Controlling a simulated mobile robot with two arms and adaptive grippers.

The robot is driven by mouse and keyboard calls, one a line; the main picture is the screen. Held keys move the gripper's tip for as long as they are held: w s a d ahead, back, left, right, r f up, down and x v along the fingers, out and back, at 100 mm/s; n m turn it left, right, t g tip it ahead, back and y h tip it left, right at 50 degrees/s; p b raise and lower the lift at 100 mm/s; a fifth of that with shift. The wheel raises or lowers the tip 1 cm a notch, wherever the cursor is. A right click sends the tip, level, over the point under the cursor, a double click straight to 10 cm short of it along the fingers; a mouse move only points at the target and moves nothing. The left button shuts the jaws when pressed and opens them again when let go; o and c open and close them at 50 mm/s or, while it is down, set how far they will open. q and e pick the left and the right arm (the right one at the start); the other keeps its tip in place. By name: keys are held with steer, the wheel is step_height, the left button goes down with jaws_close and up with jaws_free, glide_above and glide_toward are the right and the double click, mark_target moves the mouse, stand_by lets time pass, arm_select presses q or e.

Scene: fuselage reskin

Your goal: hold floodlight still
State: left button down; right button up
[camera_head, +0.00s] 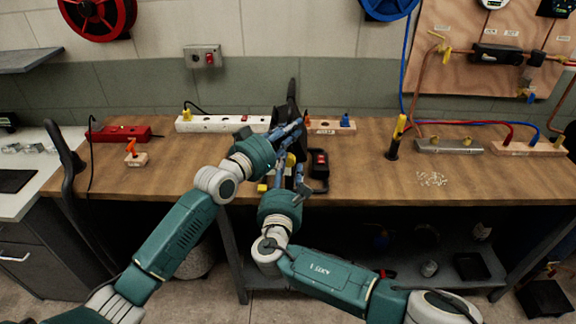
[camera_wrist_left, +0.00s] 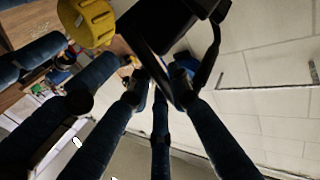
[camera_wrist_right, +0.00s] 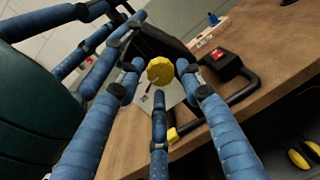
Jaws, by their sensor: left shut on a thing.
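The black floodlight (camera_head: 291,98) stands near the middle of the bench, largely hidden behind my grippers. My left gripper (camera_head: 297,126) is shut on a black upper part of the floodlight, which shows at the top of the left wrist view (camera_wrist_left: 165,22). A yellow knob (camera_wrist_right: 160,70) is on the floodlight's side. My right gripper (camera_wrist_right: 160,84) is in front of this knob, its blue fingers spread around it. I cannot tell whether they touch it. In the head view, my right gripper (camera_head: 298,186) is lower, near the bench's front edge.
A black frame with a red switch (camera_head: 319,160) is right of the grippers. A white power strip (camera_head: 222,124) lies behind. A red case (camera_head: 120,134) and small orange-topped block (camera_head: 135,155) are left.

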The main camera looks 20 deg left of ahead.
steer(key=shift+w+a, duration=0.15)
steer(key=shift+w, duration=0.65)
steer(key=c, duration=0.9)
steer(key=shift+m, duration=0.4)
steer(key=m, duration=0.3)
steer(key=shift+r+m, duration=0.1)
steer(key=shift+m, duration=1.6)
steer(key=shift+w, duration=0.1)
